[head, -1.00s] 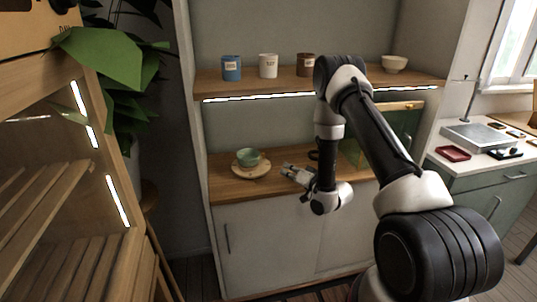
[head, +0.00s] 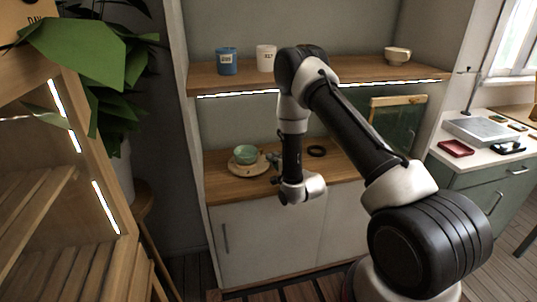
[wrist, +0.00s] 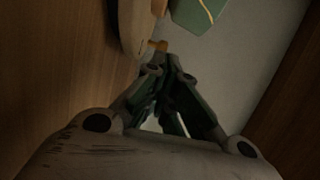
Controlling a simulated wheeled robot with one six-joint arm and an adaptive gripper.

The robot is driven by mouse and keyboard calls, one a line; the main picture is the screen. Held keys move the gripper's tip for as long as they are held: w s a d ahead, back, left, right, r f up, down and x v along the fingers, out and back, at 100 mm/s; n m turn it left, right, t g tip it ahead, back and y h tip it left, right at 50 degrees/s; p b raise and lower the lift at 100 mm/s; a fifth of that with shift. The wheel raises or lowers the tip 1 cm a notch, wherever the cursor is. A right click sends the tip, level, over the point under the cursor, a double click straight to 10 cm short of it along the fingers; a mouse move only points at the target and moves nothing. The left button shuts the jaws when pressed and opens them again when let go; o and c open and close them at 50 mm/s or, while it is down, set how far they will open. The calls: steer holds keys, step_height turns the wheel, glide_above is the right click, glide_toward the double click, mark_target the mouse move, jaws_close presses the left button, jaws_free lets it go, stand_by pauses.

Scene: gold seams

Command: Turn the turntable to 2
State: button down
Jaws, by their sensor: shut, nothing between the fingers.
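The turntable (head: 240,171) is a round, light wooden disc on the lower shelf of the cabinet, left of centre. A green bowl (head: 245,153) sits on it. My gripper (head: 273,160) is shut and empty at the turntable's right edge. In the wrist view the turntable's pale rim (wrist: 132,28) is at the top, and the green bowl (wrist: 197,12) shows a gold seam. A small orange-brown peg (wrist: 158,46) at the rim is just beyond my fingertips (wrist: 165,68); I cannot tell whether they touch. No number marks are readable.
A dark ring (head: 316,151) lies on the lower shelf to the right of my gripper. The upper shelf (head: 213,81) hangs above, with a blue mug (head: 227,62), a white mug (head: 266,58) and a cream bowl (head: 397,55). A plant (head: 95,60) stands at the left.

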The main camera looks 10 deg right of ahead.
steer(key=shift+x, duration=2.25)
steer(key=shift+w, duration=0.1)
steer(key=shift+x, duration=0.8)
steer(key=shift+d, duration=0.1)
